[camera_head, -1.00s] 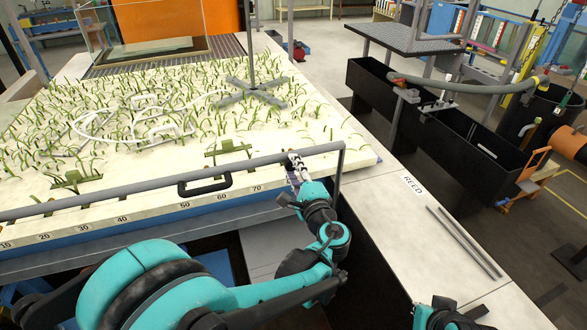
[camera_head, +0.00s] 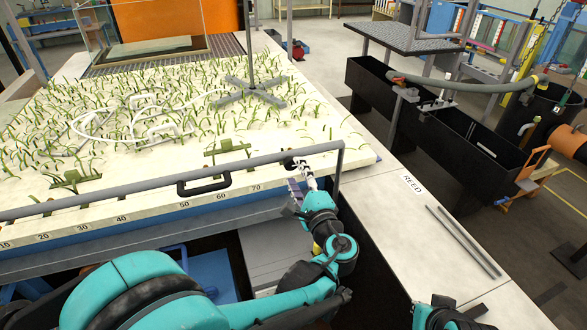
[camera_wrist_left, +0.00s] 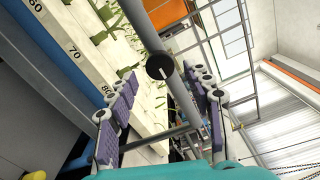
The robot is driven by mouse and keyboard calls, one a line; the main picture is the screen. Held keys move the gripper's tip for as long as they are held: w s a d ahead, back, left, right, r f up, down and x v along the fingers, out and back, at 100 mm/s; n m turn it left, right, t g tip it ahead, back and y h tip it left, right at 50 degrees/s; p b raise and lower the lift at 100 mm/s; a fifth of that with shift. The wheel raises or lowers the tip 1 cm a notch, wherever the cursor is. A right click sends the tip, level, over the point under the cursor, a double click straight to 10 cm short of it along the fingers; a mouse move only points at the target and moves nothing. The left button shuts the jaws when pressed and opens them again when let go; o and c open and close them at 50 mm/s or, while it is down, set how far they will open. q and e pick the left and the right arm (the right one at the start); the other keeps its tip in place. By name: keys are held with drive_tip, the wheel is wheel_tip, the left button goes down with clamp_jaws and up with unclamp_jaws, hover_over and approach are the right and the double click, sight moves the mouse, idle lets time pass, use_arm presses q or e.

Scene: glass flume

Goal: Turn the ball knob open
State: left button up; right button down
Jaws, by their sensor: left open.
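The ball knob (camera_head: 289,163), a dark round knob, sits at the grey rail (camera_head: 240,163) near its right end. In the left wrist view a black round knob (camera_wrist_left: 159,66) shows face-on against the rail (camera_wrist_left: 146,28). My left gripper (camera_head: 301,179) is just right of and in front of the knob in the head view. In the left wrist view the open left gripper (camera_wrist_left: 158,73) has its purple-padded fingers on either side of the knob, with gaps visible. I cannot tell the depth between fingertips and knob. My right gripper's fingers are not visible.
A planted cream bed (camera_head: 330,150) lies behind the rail. A pale bench (camera_head: 400,215) with two dark rods (camera_head: 465,240) stands at right. A long black trough (camera_head: 440,140) is farther right.

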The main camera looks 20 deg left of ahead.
use_arm(q)
drive_tip(key=v, duration=0.8)
drive_tip(key=shift+s+d, duration=0.2)
drive_tip(key=shift+s, duration=0.05)
drive_tip(key=s+a+f+n+g+h, duration=0.3)
drive_tip(key=s+a+f+n+g, duration=0.3)
drive_tip(key=a+f, duration=0.35)
drive_tip(key=s+d+f+n+g+h, duration=0.1)
drive_tip(key=s+d+f+n+h, duration=0.1)
drive_tip(key=s+n+h, duration=0.5)
drive_tip(key=shift+s+f+n+g+b, duration=0.4)
drive_tip(key=shift+s+f+n, duration=0.1)
drive_tip(key=shift+s+n, duration=0.3)
